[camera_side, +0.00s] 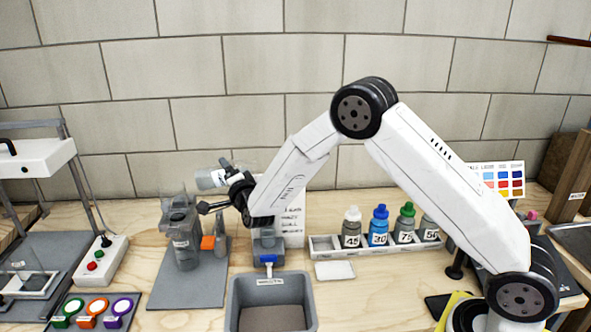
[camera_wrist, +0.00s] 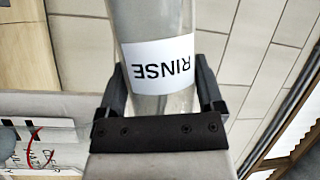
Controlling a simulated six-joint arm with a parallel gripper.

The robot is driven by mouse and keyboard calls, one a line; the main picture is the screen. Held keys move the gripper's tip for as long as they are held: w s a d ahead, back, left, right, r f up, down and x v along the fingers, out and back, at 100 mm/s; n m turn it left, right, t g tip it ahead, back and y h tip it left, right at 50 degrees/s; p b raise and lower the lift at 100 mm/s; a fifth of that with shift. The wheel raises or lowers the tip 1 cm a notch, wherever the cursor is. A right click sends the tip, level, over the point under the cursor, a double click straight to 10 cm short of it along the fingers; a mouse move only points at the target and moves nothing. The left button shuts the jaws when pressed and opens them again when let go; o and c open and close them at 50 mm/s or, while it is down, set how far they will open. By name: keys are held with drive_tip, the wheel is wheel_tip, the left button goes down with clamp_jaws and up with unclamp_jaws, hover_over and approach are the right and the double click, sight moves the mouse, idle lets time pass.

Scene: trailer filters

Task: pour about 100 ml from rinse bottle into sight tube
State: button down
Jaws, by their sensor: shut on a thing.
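The rinse bottle (camera_wrist: 155,25), clear with a white label reading RINSE, is between the fingers of my gripper (camera_wrist: 162,80) in the wrist view. In the side view my gripper (camera_side: 228,188) holds the bottle (camera_side: 209,180) in the air, lying close to horizontal and pointing left. A grey, see-through upright vessel with a small label, apparently the sight tube (camera_side: 184,245), stands on a grey mat (camera_side: 190,292) below and left of the bottle. I cannot tell whether liquid is flowing, and the liquid level is unclear.
An orange block (camera_side: 207,242) and a grey upright piece (camera_side: 221,238) stand right of the tube. A grey bin (camera_side: 237,300) is in front. A tray (camera_side: 325,250) holds several numbered bottles at the back. A button box (camera_side: 100,262) is left of the mat.

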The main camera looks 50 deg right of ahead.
drive_tip(key=shift+s+d+m+h, duration=0.15)
drive_tip(key=shift+m+h, duration=0.15)
drive_tip(key=shift+m, duration=0.1)
idle(0.8)
drive_tip(key=shift+r+m, duration=0.15)
drive_tip(key=shift+m, duration=0.15)
idle(0.5)
drive_tip(key=shift+w+a+r+n, duration=0.1)
drive_tip(key=shift+w+a+n, duration=0.1)
drive_tip(key=shift+n, duration=0.35)
drive_tip(key=shift+w+a+n, duration=0.15)
drive_tip(key=shift+n, duration=0.4)
drive_tip(key=shift+s+d+f+n+g+y, duration=0.1)
drive_tip(key=shift+d+f+n+g+y, duration=0.05)
drive_tip(key=shift+f+n+g+y, duration=0.4)
drive_tip(key=shift+n, duration=0.45)
drive_tip(key=shift+s+d+r+n+g, duration=0.15)
drive_tip(key=shift+n+g, duration=0.1)
drive_tip(key=shift+n, duration=0.35)
drive_tip(key=shift+r, duration=0.2)
